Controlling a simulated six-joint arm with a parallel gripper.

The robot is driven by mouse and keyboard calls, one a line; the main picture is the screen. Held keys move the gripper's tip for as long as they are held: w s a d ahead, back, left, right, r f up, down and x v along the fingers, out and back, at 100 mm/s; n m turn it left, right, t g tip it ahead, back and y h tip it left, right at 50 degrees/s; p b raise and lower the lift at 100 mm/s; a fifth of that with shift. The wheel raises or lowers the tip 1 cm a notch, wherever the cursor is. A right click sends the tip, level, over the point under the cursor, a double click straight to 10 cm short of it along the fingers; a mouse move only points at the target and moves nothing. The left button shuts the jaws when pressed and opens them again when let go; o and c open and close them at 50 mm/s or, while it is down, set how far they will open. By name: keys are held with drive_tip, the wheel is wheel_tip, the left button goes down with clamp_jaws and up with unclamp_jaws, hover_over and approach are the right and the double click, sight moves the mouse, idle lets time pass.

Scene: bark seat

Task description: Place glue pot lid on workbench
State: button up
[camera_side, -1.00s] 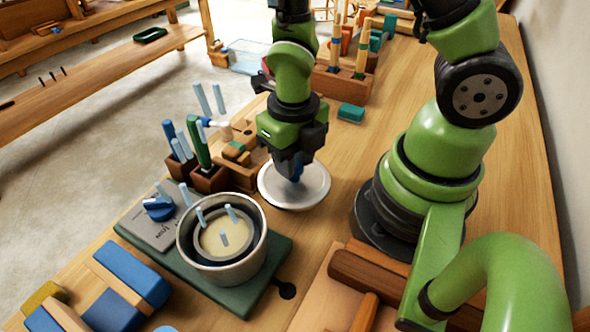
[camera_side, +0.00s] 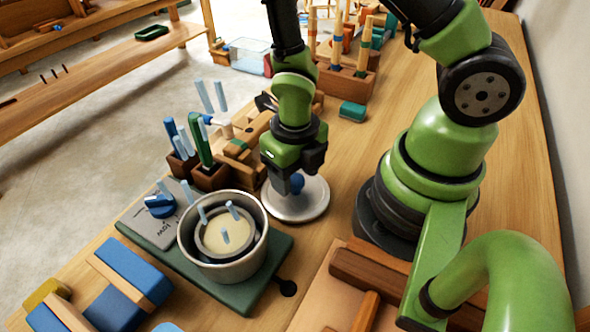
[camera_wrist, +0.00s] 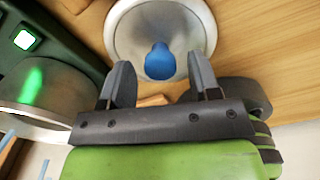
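The glue pot lid (camera_side: 308,207) is a silver disc with a blue knob (camera_side: 297,183). It lies flat on the wooden workbench (camera_side: 345,140), right of the glue pot. My gripper (camera_side: 287,187) is low over the lid's left side, close to the knob. In the wrist view the lid (camera_wrist: 122,38) shows with its blue knob (camera_wrist: 160,62) between and beyond the two parted fingers (camera_wrist: 158,68), with gaps at both sides. The glue pot (camera_side: 228,268) is a metal pot with a pale filling, standing open on a green base.
A heater dial (camera_side: 160,206) is on the base left of the pot. Holders with blue and green tools (camera_side: 200,150) stand behind it. Blue and wooden clamp pieces (camera_side: 130,275) lie at front left. Bare bench lies right of the lid, before my arm's base.

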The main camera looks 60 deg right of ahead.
wheel_tip(320, 180, up, 12)
wheel_tip(320, 180, up, 5)
drive_tip(key=m+t, duration=0.2)
drive_tip(key=m, duration=0.7)
hover_over(294, 178)
drive_tip(key=s+r+m+t+y, duration=0.1)
drive_tip(key=r+m, duration=0.4)
drive_tip(key=m, duration=0.8)
drive_tip(key=s+r+m+t+y, duration=0.1)
drive_tip(key=s+r+m+t, duration=0.3)
drive_tip(key=m, duration=1)
drive_tip(key=shift+d+r+m, duration=0.3)
drive_tip(key=shift+d+r, duration=0.1)
drive_tip(key=shift+r, duration=0.2)
